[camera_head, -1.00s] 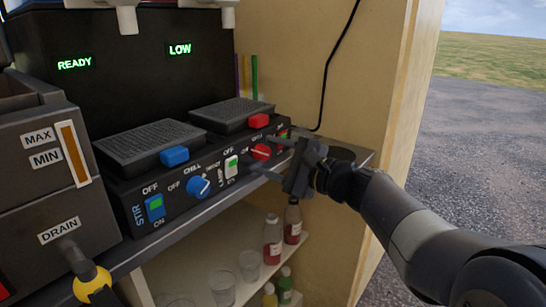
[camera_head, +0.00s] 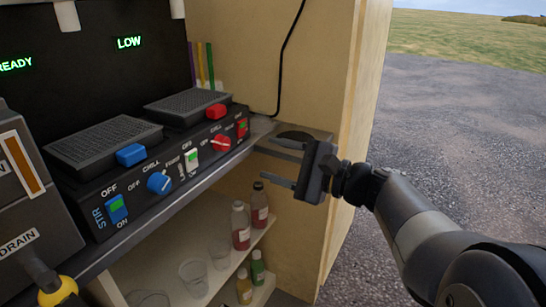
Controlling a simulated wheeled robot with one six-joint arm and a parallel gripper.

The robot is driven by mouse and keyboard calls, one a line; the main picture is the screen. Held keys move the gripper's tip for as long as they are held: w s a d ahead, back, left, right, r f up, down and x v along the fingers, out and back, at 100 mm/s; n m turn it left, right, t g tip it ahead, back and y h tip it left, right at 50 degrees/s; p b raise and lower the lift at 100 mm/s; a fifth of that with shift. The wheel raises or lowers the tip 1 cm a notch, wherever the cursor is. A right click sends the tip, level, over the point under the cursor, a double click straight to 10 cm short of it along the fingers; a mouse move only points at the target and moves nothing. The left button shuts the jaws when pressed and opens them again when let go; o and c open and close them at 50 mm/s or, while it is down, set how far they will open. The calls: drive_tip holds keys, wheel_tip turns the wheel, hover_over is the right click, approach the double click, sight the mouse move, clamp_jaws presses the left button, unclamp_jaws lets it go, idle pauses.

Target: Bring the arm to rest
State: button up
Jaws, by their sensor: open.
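My gripper (camera_head: 284,168) is at the right of the machine, in front of the wooden side wall. Its two fingers point left and stand apart, with nothing between them. My arm reaches in from the lower right. The black slush machine's control panel (camera_head: 150,200) has a blue knob (camera_head: 159,183), a red knob (camera_head: 221,143) and several rocker switches. The gripper is apart from the red knob and the red switch (camera_head: 242,128) as seen here.
Bottles (camera_head: 241,226) and clear cups (camera_head: 193,275) stand on a shelf below the counter (camera_head: 175,207). The wooden wall (camera_head: 345,130) stands close behind my gripper. Open gravel (camera_head: 450,130) lies to the right.

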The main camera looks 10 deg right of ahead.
sight(227, 145)
drive_tip(key=shift+w+a, duration=0.1)
drive_tip(key=b+x, duration=0.2)
drive_tip(key=x, duration=0.7)
drive_tip(key=shift+w+a, duration=0.25)
drive_tip(key=shift+a, duration=0.1)
drive_tip(key=shift+w+a, duration=0.25)
drive_tip(key=shift+a, duration=0.05)
drive_tip(key=shift+d, duration=0.1)
